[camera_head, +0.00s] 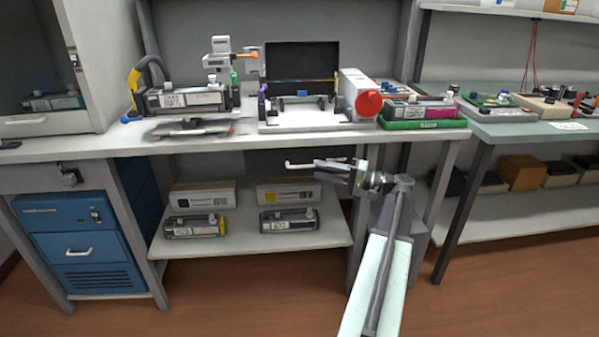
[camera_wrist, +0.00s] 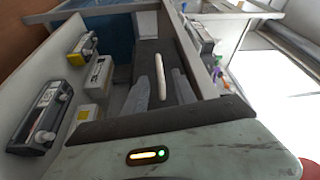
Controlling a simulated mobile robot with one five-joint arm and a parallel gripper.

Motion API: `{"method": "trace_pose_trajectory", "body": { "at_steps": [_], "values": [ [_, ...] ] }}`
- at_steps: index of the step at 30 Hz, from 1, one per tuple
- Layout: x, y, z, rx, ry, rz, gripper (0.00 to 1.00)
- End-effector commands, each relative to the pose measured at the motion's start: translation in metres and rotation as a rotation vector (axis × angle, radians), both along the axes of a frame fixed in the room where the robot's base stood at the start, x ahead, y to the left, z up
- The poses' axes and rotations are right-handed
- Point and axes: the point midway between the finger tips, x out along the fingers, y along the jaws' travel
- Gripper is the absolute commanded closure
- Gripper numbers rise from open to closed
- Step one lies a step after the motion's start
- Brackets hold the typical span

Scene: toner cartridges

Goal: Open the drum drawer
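The drawer front (camera_wrist: 174,45) shows in the wrist view as a dark panel under the bench top, with a pale bar handle (camera_wrist: 161,80) across it. The handle also shows in the head view (camera_head: 300,165), just below the bench edge. The drawer looks closed. My gripper (camera_head: 322,172) is at the right end of the handle in the head view. In the wrist view my gripper's (camera_wrist: 160,82) grey fingers are apart, with the handle appearing between them. No contact is visible, and the depth between fingers and handle is hard to tell.
The white bench (camera_head: 95,147) carries cartridges and an opened device (camera_head: 300,118). The lower shelf (camera_head: 250,237) holds boxes and cartridges below my gripper. A blue cabinet (camera_head: 90,243) stands at left, and a second bench (camera_head: 540,130) at right. The floor in front is clear.

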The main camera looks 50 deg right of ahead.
Motion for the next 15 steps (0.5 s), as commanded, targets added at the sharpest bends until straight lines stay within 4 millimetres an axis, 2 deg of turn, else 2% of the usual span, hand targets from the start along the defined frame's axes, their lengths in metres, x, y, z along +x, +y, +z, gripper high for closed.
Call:
{"method": "trace_pose_trajectory", "body": {
  "at_steps": [9,15],
  "values": [
    [0.050,0.028,0.004,-0.001,0.001,0.004,0.67],
    [0.061,0.033,0.005,-0.001,0.002,0.002,0.67]
  ]
}}
